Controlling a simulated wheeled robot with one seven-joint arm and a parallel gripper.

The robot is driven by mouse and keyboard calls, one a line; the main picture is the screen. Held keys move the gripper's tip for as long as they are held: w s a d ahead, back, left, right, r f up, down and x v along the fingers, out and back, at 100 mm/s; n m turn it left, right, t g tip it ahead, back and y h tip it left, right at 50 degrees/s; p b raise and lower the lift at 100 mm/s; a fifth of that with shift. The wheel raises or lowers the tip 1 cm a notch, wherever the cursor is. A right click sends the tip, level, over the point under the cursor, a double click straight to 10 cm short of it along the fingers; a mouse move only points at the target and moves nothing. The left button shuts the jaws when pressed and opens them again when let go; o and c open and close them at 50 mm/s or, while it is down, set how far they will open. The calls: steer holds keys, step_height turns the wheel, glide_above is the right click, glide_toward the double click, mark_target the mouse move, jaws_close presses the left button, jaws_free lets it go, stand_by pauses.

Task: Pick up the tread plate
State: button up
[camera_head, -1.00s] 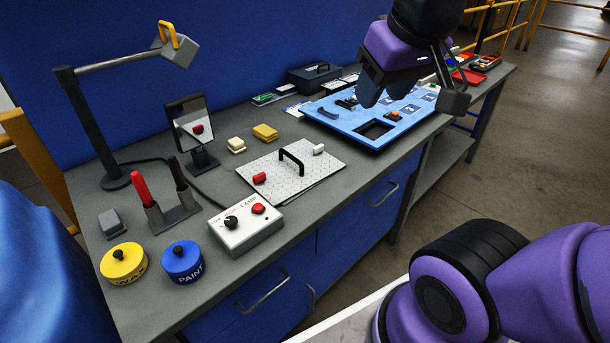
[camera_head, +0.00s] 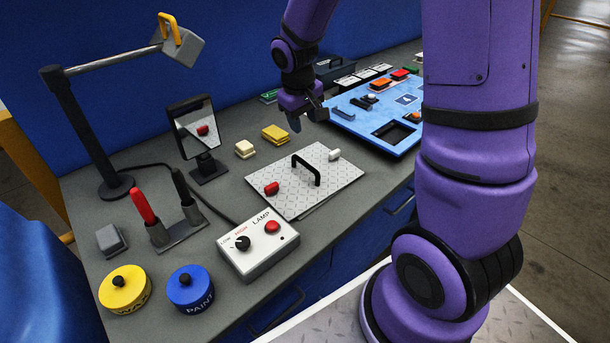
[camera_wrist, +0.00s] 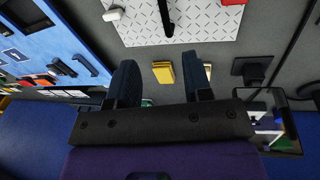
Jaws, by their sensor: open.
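The tread plate (camera_head: 290,197) is a light metal sheet with a raised tread pattern, lying on the grey workbench. A black arched handle (camera_head: 306,170) stands at its middle. A red piece (camera_head: 271,188) and a white piece (camera_head: 335,155) sit on it towards opposite edges. In the wrist view the plate (camera_wrist: 210,22) shows at the top, cut off by the frame edge. My gripper (camera_head: 309,122) is open and empty, above the bench behind the plate, near the blue tray's left corner. In the wrist view its two fingers (camera_wrist: 160,85) are apart, with the plate beyond them.
The blue tray (camera_head: 345,122) lies right of the plate. A lamp control box (camera_head: 258,245) stands in front of it. A mirror (camera_head: 195,130), yellow blocks (camera_head: 275,134), a tool holder (camera_head: 175,230) and yellow (camera_head: 125,290) and blue (camera_head: 190,288) tins stand to the left.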

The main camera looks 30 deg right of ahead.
glide_toward(304, 162)
steer(key=shift+g, duration=0.3)
steer(key=f, duration=0.2)
steer(key=d+f, duration=0.1)
steer(key=f, duration=0.2)
steer(key=shift+s+f, duration=0.1)
steer(key=shift+f, duration=0.1)
steer(key=shift+w+d+f, duration=0.15)
steer(key=shift+f, duration=0.75)
steer(key=shift+w+d+f, duration=0.15)
steer(key=shift+f, duration=0.7)
steer(key=shift+w+d+f, duration=0.15)
steer(key=shift+f, duration=0.75)
jaws_close()
